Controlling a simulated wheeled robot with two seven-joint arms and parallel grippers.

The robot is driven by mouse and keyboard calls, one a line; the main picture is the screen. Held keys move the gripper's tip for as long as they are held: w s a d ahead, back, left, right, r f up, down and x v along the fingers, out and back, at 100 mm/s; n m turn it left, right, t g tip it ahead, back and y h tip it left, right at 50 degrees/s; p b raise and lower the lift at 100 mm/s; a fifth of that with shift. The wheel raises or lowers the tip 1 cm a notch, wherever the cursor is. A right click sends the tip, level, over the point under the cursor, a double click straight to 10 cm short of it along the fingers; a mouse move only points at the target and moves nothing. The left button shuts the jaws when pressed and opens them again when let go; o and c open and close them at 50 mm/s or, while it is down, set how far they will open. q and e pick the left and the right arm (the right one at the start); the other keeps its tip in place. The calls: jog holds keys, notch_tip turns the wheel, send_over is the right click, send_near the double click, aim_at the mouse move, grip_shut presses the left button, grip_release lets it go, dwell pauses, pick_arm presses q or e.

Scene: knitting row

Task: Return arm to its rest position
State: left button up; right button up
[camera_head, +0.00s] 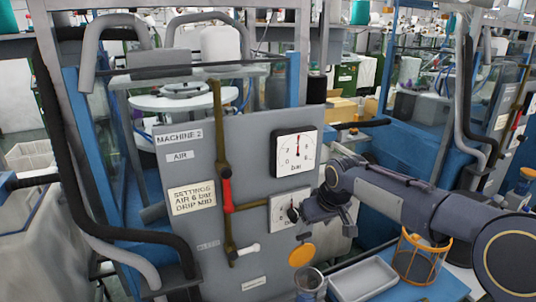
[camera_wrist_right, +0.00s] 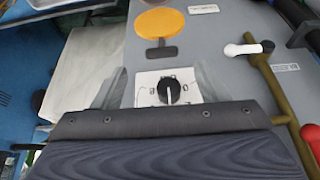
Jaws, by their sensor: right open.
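My right arm comes in from the right in the head view. Its gripper (camera_head: 316,208) is at the lower right of the grey MACHINE 2 panel (camera_head: 240,140), beside a white dial plate (camera_head: 281,207) with a black knob. In the right wrist view, the open fingers (camera_wrist_right: 160,85) spread to either side of the black knob (camera_wrist_right: 169,91), with nothing held between them. I cannot tell whether they touch the panel. The knob's white pointer line runs toward the gripper in that view. My left gripper is not in view.
The panel carries a pressure gauge (camera_head: 294,152), a brass pipe with a red handle (camera_head: 227,192), a white-handled lever (camera_head: 248,249) and an orange disc (camera_head: 302,255). Below the arm are a grey tray (camera_head: 364,279), an orange wire holder (camera_head: 419,260) and a metal cup (camera_head: 310,281).

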jog(key=s+d+r+m, duration=0.1)
jog(key=s+d, duration=0.2)
jog(key=s, duration=0.6)
jog(key=s+d+r+m, duration=0.2)
jog(key=s+d, duration=0.1)
jog(key=s, duration=0.7)
jog(key=s+a+f+m+y, duration=0.1)
jog(key=s+f, duration=0.2)
jog(key=s, duration=0.4)
jog(key=s+f+m+t+y, duration=0.1)
jog(key=s+f, duration=0.2)
jog(key=s, duration=0.5)
jog(key=shift+a+f+m, duration=0.3)
jog(key=shift+a, duration=0.1)
